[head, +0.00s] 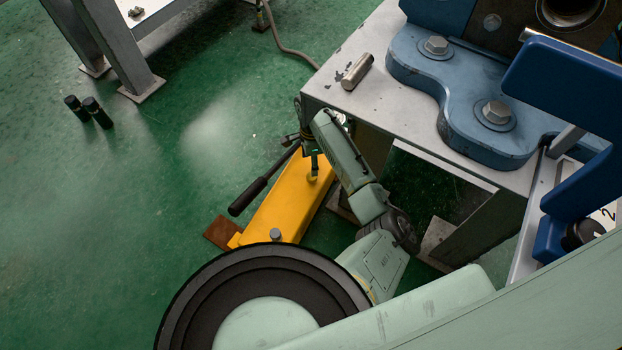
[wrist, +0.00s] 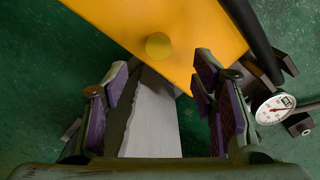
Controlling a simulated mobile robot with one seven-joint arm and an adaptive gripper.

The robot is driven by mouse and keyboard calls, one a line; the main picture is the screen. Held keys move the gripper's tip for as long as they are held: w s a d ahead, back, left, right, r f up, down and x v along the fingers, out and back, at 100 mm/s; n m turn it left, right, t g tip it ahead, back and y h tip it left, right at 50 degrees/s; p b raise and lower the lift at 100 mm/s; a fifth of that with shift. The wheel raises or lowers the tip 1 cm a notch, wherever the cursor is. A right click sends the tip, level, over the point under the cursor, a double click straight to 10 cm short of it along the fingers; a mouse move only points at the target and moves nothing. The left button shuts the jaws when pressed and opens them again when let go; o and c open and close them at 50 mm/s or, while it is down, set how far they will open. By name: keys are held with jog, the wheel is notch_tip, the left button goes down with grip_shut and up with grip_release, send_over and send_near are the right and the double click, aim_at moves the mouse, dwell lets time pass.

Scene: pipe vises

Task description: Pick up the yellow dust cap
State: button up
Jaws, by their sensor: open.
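The yellow dust cap (wrist: 158,46) shows in the wrist view as a small round disc on the larger yellow metal body (wrist: 195,28), close to its edge. My gripper (wrist: 160,76) is open, with purple pads on both fingers. The cap appears between and just beyond the fingertips, with nothing between the pads. I cannot tell the exact height gap. In the head view my gripper (head: 312,170) points down over the yellow body (head: 285,205); I cannot pick out the cap clearly there.
A black-handled lever (head: 258,187) runs beside the yellow body. A dial gauge (wrist: 273,108) sits to the right in the wrist view. The grey bench (head: 390,85) with a blue vise (head: 465,100) stands close right of my arm.

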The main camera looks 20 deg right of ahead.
aim_at(312, 178)
notch_tip(312, 178, down, 8)
jog(key=shift+s+a+f+b, duration=0.1)
jog(key=shift+b, duration=0.8)
jog(key=shift+c, duration=0.4)
jog(key=c, duration=0.9)
